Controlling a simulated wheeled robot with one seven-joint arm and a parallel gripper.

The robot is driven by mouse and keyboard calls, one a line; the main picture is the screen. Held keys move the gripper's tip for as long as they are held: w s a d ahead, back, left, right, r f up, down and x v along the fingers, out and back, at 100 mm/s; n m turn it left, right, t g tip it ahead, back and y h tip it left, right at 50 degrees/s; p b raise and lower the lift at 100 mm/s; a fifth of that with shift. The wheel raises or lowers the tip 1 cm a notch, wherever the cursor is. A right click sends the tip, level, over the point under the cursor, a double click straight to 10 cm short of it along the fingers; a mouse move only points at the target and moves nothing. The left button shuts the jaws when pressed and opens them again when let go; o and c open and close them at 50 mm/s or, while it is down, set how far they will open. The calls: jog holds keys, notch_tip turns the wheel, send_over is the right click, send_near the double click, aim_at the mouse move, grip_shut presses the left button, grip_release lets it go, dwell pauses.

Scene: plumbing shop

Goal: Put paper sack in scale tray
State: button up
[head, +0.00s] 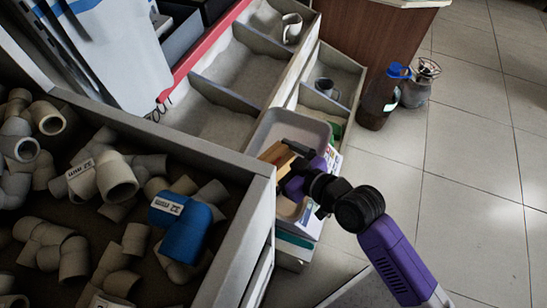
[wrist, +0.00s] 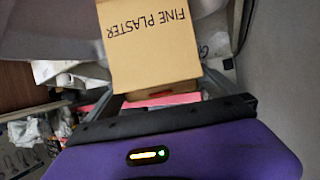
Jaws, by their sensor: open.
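The tan paper sack (head: 272,154) is at the grey scale tray (head: 318,128), in the middle of the head view. In the wrist view the sack (wrist: 150,65) shows the upside-down words FINE PLASTER and sits just beyond the jaws. My gripper (head: 297,160) reaches over the tray from the lower right, close against the sack. Its jaws (wrist: 162,98) are open, with the sack in front of or between them. The sack's underside is hidden, so I cannot tell whether it rests fully on the tray. My gripper and arm cover part of the tray.
A bin of grey pipe fittings (head: 262,205) with one blue fitting (head: 183,225) fills the left. Divided shelf bins (head: 240,70) lie behind the tray. A brown bottle (head: 380,100) and a clear jar (head: 417,88) stand on the tiled floor, which is mostly free at right.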

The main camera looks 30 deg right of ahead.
jog(key=s+d+r+m+h, duration=0.1)
jog(key=s+d+r, duration=0.1)
jog(key=s, duration=0.7)
jog(key=s+d+r+h, duration=0.1)
jog(key=s+d+r, duration=0.1)
jog(key=s, duration=0.8)
jog(key=s+a+r, duration=0.2)
jog(key=s+r, duration=0.1)
jog(key=s, duration=0.1)
jog(key=s+a+r+m+t+h, duration=0.1)
jog(key=s+a+r, duration=0.1)
jog(key=s+r, duration=0.1)
jog(key=shift+s+m+t+p, duration=0.3)
jog(key=shift+s, duration=0.6)
